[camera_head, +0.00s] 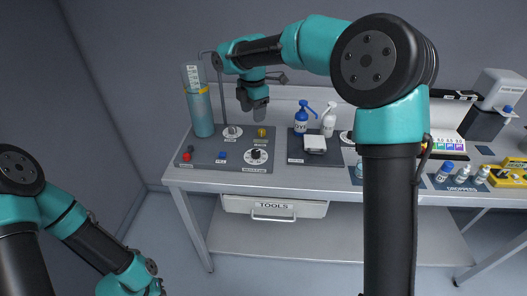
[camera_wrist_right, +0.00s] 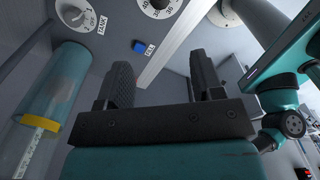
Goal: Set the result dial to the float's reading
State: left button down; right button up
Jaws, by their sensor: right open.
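The float's white scale stem (camera_head: 193,75) stands at the top of the tall blue liquid cylinder (camera_head: 203,115), above a yellow band. In the right wrist view the stem (camera_wrist_right: 32,145) passes the yellow band, and a blurred grey shape shows in the liquid. Its reading is too small to tell. The result dial (camera_head: 256,155), white with a black knob, sits at the panel's front right; a numbered dial, apparently this one, is cut off in the right wrist view (camera_wrist_right: 158,5). My right gripper (camera_head: 252,105) is open, empty, pointing down above the panel. My left gripper is out of view.
The tank dial (camera_head: 232,131), blue fill button (camera_head: 222,155), red button (camera_head: 187,157) and yellow knob (camera_head: 261,132) crowd the panel around the result dial. Blue (camera_head: 302,122) and white (camera_head: 328,125) bottles and a small scale (camera_head: 315,144) stand to the right.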

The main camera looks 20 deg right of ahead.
aim_at(255, 152)
jog(key=shift+d+r, duration=0.15)
jog(key=shift+r, duration=0.1)
notch_tip(255, 152, down, 18)
jog(key=shift+r, duration=0.25)
dwell(0.6)
jog(key=c, duration=0.9)
